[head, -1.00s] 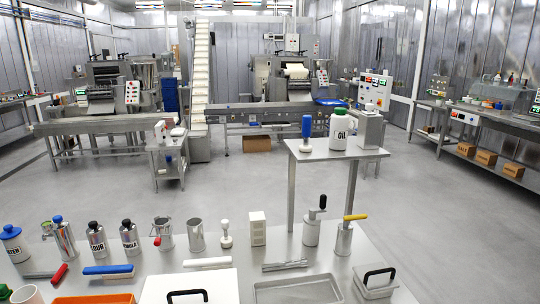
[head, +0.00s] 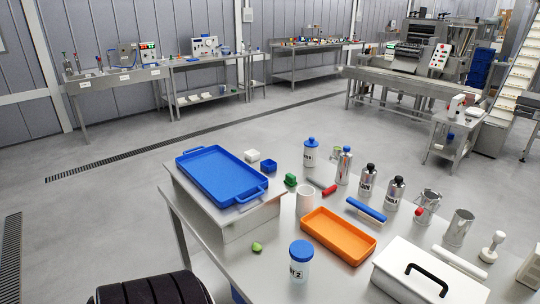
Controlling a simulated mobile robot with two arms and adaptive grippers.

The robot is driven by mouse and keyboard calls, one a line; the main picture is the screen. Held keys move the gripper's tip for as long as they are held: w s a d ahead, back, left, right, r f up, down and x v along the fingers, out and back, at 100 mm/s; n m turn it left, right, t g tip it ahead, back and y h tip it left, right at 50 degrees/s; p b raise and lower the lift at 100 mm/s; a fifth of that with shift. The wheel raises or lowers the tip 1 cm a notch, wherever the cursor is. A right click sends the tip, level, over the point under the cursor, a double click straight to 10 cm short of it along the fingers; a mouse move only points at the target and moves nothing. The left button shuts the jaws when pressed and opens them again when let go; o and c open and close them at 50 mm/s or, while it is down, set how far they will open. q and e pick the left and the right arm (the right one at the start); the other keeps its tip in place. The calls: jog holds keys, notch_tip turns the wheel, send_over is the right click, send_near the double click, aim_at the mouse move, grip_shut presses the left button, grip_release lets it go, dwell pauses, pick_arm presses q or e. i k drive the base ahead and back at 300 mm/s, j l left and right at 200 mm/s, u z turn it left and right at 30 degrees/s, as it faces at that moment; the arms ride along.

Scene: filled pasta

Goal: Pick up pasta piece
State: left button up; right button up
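A small green piece (head: 257,247), which looks like the pasta piece, lies on the steel table (head: 225,262) near its left edge. It is in front of the raised steel block that carries a blue tray (head: 222,174). It is small, so its exact shape is hard to tell. Neither of my grippers is in view.
A white jar with a blue lid (head: 300,262) stands right of the green piece. Behind it are an orange tray (head: 338,236), a white cup (head: 305,200) and a blue-handled tool (head: 366,209). A white lidded box (head: 425,278) is at the right. Bottles stand farther back.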

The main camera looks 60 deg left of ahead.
aim_at(255, 246)
jog(key=u, duration=1.95)
